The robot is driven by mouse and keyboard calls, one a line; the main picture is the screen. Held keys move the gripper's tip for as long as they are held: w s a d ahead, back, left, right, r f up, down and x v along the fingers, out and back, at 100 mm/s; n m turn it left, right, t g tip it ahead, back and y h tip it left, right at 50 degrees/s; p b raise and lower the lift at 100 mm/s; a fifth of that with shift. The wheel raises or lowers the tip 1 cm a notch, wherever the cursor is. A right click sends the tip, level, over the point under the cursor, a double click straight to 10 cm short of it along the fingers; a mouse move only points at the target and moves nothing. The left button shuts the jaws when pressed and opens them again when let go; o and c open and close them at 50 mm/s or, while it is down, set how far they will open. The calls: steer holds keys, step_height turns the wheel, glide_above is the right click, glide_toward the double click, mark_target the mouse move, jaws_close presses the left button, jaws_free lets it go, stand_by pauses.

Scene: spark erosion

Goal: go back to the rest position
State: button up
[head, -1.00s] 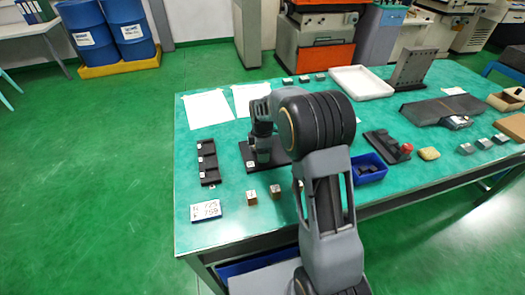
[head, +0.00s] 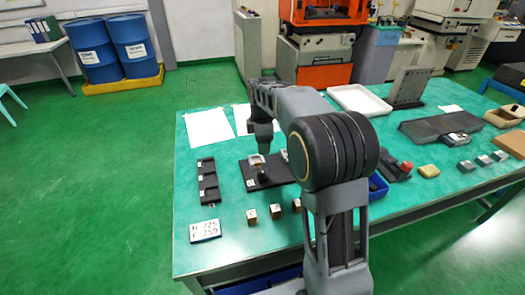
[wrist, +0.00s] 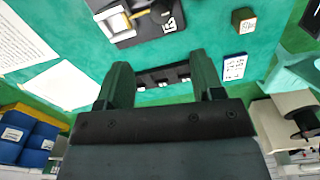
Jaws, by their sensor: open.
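My gripper (head: 264,148) hangs from my arm over the back part of the black plate (head: 262,181) on the green table. In the wrist view my gripper (wrist: 160,78) has its two fingers wide apart, with nothing between them. The black plate (wrist: 122,38) is near the top of that view and carries a metal piece with a pale block. In the head view, a silver piece and a dark, gold-coloured part sit on the plate.
A black rack (head: 208,181) and a number card (head: 205,231) lie at the left. Small brown blocks (head: 252,217) stand in front of the plate. A paper sheet (head: 209,130) and a white tray (head: 359,101) lie behind. My arm partly hides a blue bin (head: 378,186).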

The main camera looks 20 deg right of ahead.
steer(key=shift+r, duration=0.45)
stand_by(0.3)
steer(key=s+r+m+t+p, duration=0.1)
steer(key=s+m+t+p, duration=0.1)
steer(key=s+m, duration=1.4)
steer(key=s+t, duration=0.1)
steer(key=s, duration=0.6)
steer(key=shift+s+a+r+t, duration=0.15)
steer(key=shift+a+t, duration=0.05)
steer(key=shift+t, duration=0.1)
steer(key=shift+c, duration=0.4)
